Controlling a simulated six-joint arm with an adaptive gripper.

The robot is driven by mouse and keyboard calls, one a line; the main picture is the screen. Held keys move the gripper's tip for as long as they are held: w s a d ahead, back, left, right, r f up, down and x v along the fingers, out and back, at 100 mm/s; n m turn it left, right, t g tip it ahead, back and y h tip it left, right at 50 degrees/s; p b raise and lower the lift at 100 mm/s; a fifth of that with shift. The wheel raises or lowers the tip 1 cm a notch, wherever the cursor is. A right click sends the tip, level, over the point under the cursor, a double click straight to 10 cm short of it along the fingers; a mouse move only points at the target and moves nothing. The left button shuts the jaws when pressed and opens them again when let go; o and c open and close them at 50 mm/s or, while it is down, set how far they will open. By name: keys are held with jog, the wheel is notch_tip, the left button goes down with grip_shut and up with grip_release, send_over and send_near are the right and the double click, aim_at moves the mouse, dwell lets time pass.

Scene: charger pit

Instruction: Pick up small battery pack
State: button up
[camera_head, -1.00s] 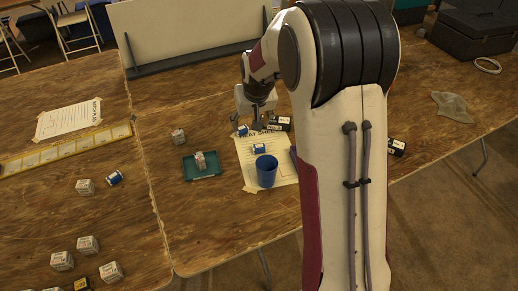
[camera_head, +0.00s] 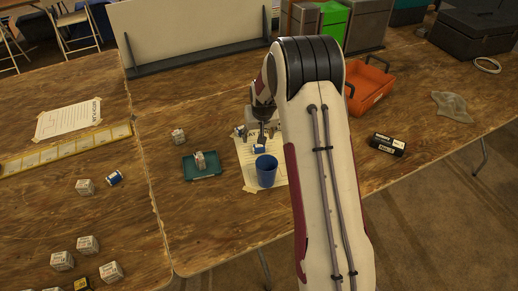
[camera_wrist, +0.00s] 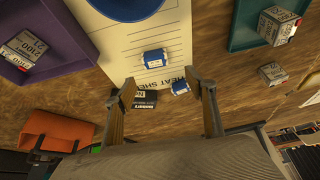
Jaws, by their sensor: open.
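A small blue-and-white battery pack (camera_head: 259,149) lies on the paper sheet (camera_head: 249,174) behind a blue cup (camera_head: 266,171). In the wrist view this pack (camera_wrist: 155,58) lies just beyond the fingertips, roughly centred between them. A second blue-and-white pack (camera_wrist: 180,87) lies near the right finger, and a black box (camera_wrist: 145,100) shows near the left finger. My gripper (camera_wrist: 161,78) is open and empty, its fingers on either side of the view. In the head view my gripper (camera_head: 262,136) is close behind the first pack. I cannot tell its exact height.
A teal tray (camera_head: 188,174) holding a small white box (camera_head: 200,160) stands left of the sheet. An orange bin (camera_head: 372,85) and a black pack (camera_head: 387,144) are to the right. A purple container (camera_wrist: 45,75) shows in the wrist view. Bare table lies left of the teal tray.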

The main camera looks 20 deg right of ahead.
aim_at(259, 146)
jog(key=shift+x, duration=1.3)
jog(key=shift+d+f, duration=0.1)
jog(key=shift+d+x, duration=0.2)
jog(key=shift+x, duration=0.6)
jog(key=shift+d+x, duration=0.15)
jog(key=shift+x, duration=1.55)
jog(key=c, duration=1.3)
